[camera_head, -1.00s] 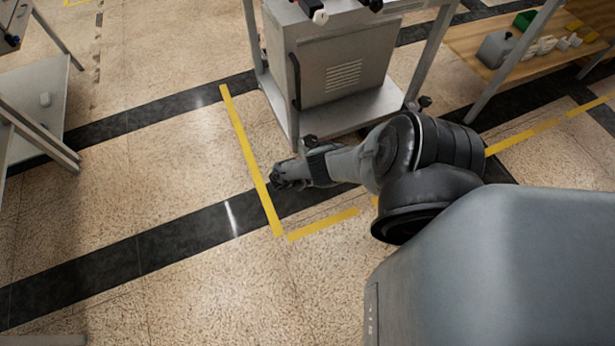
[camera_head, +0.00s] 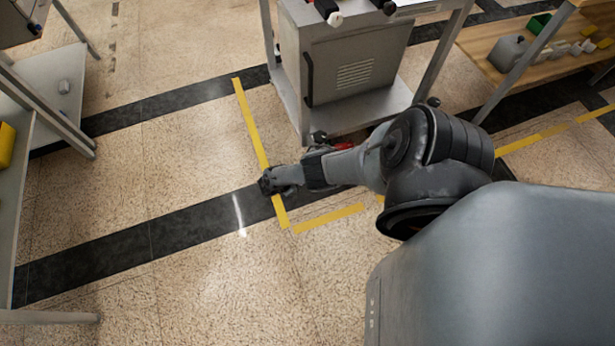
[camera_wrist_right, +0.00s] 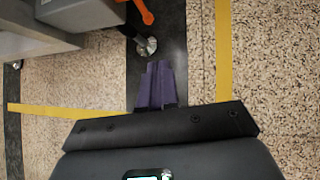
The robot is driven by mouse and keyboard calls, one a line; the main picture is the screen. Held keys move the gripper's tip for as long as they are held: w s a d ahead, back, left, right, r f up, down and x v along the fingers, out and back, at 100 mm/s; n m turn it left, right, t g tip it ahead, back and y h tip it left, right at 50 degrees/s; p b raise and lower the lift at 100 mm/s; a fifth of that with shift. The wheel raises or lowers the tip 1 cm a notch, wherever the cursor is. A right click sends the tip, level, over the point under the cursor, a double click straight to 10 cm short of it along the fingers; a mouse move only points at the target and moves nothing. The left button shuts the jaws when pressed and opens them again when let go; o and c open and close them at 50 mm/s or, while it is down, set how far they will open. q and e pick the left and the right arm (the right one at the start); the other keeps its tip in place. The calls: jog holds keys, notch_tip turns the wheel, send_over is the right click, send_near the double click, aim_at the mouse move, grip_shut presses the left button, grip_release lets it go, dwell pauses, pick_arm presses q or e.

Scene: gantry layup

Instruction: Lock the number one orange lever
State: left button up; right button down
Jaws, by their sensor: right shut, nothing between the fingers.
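An orange lever (camera_wrist_right: 144,12) shows at the top of the right wrist view, angled beside a metal foot or caster (camera_wrist_right: 148,46) under the grey cart. In the head view a small red-orange part (camera_head: 344,145) shows low by the cart (camera_head: 345,70), partly behind my arm; I cannot tell if it is the same lever. No number is readable. My right gripper (camera_wrist_right: 158,64) has purple fingers, shut and empty, pointing at the metal foot and below the lever in the picture. In the head view the right gripper (camera_head: 266,184) is low over the floor. My left gripper is out of view.
Yellow floor tape (camera_head: 253,125) runs beside the cart. A wooden shelf (camera_head: 500,75) with containers is at the right. A grey table (camera_head: 45,85) stands at the left. Open floor lies left of my right gripper.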

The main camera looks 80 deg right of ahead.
jog(key=shift+w+a+r+p, duration=0.2)
jog(key=shift+w+a+r, duration=0.25)
jog(key=shift+w+a, duration=0.15)
jog(key=shift+w+a+r+p, duration=0.2)
jog(key=shift+w+a+r, duration=0.2)
jog(key=shift+w+a, duration=0.2)
jog(key=shift+d, duration=0.15)
